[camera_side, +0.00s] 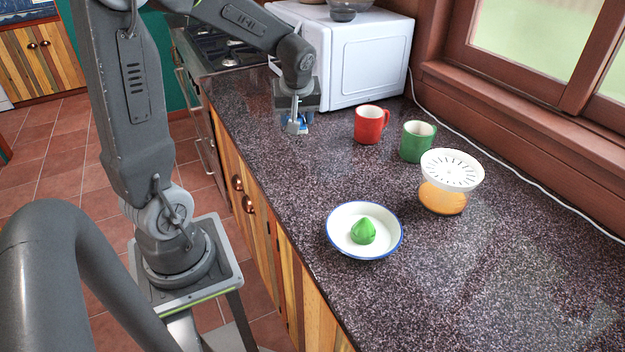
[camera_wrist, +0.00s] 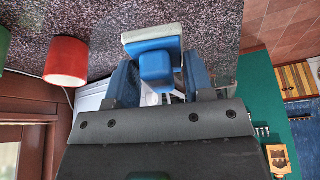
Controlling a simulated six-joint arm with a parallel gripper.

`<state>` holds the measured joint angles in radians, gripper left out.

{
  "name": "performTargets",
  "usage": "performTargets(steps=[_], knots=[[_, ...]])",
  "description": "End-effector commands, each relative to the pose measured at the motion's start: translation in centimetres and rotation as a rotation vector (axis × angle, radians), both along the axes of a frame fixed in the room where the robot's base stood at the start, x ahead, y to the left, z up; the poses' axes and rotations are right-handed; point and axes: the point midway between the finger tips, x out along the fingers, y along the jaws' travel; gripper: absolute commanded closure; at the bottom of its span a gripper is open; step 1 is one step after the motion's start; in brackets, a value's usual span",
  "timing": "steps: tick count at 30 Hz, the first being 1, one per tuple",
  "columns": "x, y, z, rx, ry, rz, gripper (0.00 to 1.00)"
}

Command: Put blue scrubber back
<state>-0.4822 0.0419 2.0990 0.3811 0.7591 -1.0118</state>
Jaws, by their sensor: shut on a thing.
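The blue scrubber (camera_wrist: 155,62) has a blue handle block and a pale pad. In the wrist view it sits between the two blue-tipped fingers of my gripper (camera_wrist: 160,77), which is shut on it. In the side view my gripper (camera_side: 296,125) points down at the far end of the counter, in front of the white microwave. Only a little blue of the scrubber (camera_side: 304,119) shows there, partly hidden by the fingers. I cannot tell whether it touches the countertop.
The microwave (camera_side: 345,62) stands close behind my gripper. A red mug (camera_side: 369,125) and a green mug (camera_side: 416,141) stand to its right. A juicer (camera_side: 446,182) and a white blue-rimmed dish (camera_side: 341,236) with a green cone stand nearer. The counter's left edge is close; its middle is clear.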

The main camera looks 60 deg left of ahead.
Motion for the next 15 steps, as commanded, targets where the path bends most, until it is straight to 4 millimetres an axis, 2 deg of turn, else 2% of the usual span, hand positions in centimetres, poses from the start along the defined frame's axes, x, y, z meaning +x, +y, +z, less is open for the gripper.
performTargets(steps=[1, 3, 7, 11, 15], knots=[[-2.2, 0.4, 0.3, 0.004, -0.001, 0.071, 0.74], [-4.6, 0.7, 0.3, 0.006, -0.003, 0.157, 0.74], [-7.7, 0.9, 0.3, 0.013, -0.004, 0.269, 0.74], [-8.7, 0.6, -0.1, 0.014, -0.002, 0.318, 0.74], [-7.2, -0.9, -1.5, 0.014, 0.002, 0.317, 0.74]])
